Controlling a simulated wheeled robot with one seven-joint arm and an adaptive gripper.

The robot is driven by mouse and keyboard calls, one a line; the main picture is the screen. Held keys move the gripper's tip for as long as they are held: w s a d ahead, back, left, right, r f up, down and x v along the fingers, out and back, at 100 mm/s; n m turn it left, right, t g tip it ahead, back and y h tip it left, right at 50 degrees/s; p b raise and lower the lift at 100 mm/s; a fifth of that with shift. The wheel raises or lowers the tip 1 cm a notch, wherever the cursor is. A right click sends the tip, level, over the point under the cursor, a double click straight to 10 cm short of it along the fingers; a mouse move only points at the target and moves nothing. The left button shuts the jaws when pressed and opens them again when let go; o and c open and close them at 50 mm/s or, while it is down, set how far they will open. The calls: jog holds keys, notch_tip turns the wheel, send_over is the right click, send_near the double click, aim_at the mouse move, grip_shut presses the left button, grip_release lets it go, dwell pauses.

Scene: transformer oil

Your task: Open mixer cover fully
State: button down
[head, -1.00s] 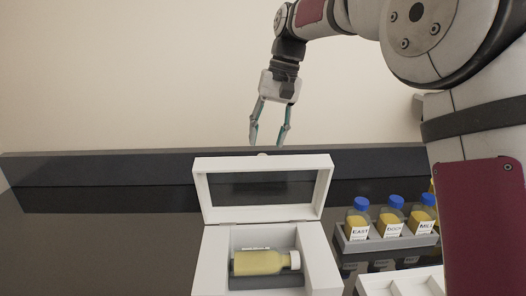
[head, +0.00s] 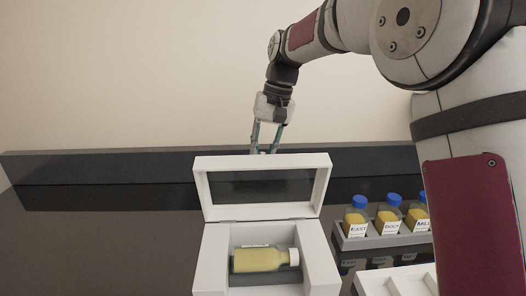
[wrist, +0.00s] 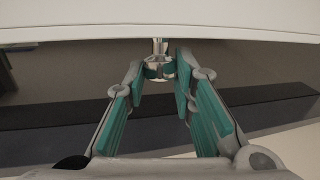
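The mixer is a white box (head: 215,262) with its cover (head: 201,190) raised about upright on the hinge side; the cover has a dark window. A bottle (head: 258,260) of yellow liquid with a white cap lies on its side inside. My gripper (head: 263,151) is at the middle of the cover's top edge, its fingers drawn in there. In the wrist view, my gripper (wrist: 160,68) has its teal pads on either side of a shiny metal knob (wrist: 158,68) and appears shut on it. The white cover edge (wrist: 160,32) spans the top of that view.
A grey rack (head: 385,240) holds several blue-capped, labelled bottles (head: 393,212) to the right of the mixer. A white tray (head: 398,280) lies in front of it. The dark counter (head: 110,240) is clear on the left, with a raised back ledge (head: 100,180).

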jog(key=shift+w+f, duration=0.2)
jog(key=shift+w, duration=0.45)
jog(key=c, duration=1.3)
grip_release()
jog(key=shift+c, duration=0.2)
jog(key=shift+r, duration=0.1)
jog(key=v, duration=1.2)
jog(key=shift+s, duration=0.1)
